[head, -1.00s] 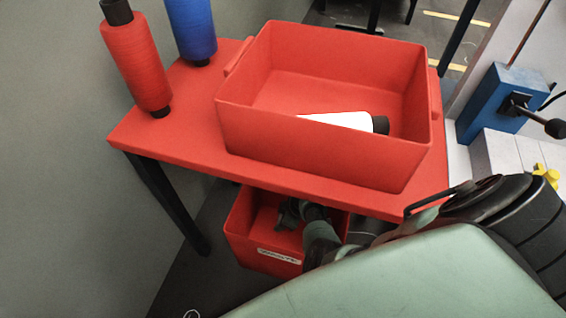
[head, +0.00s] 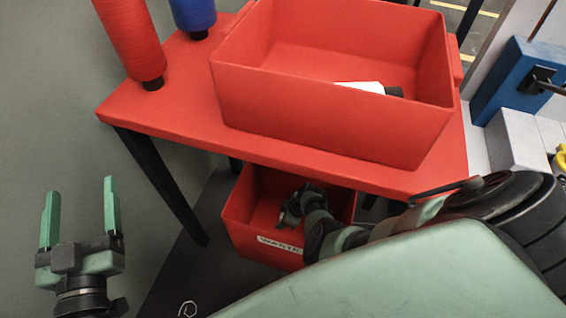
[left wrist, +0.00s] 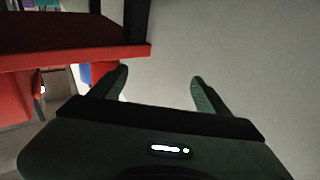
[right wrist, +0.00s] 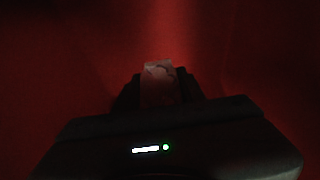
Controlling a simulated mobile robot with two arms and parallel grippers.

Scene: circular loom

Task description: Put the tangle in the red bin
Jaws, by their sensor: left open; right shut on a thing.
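The lower red bin (head: 240,228), with a label reading WASTE, stands on the floor under the red table. My right arm reaches into it, and my right gripper (head: 288,214) is inside the bin, partly in shadow. In the right wrist view a pale, dim piece (right wrist: 160,82), seemingly the tangle, sits between the fingers of the shut gripper, with dark red bin walls around it. My left gripper (head: 80,200) is open and empty, left of the table; its fingers also show in the left wrist view (left wrist: 160,80).
A larger red box (head: 330,125) on the red table (head: 180,115) holds a white cone (head: 360,86). A red spool (head: 130,40) and a blue spool (head: 194,14) stand at the table's left. A black table leg (head: 165,185) is between my left gripper and the bin.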

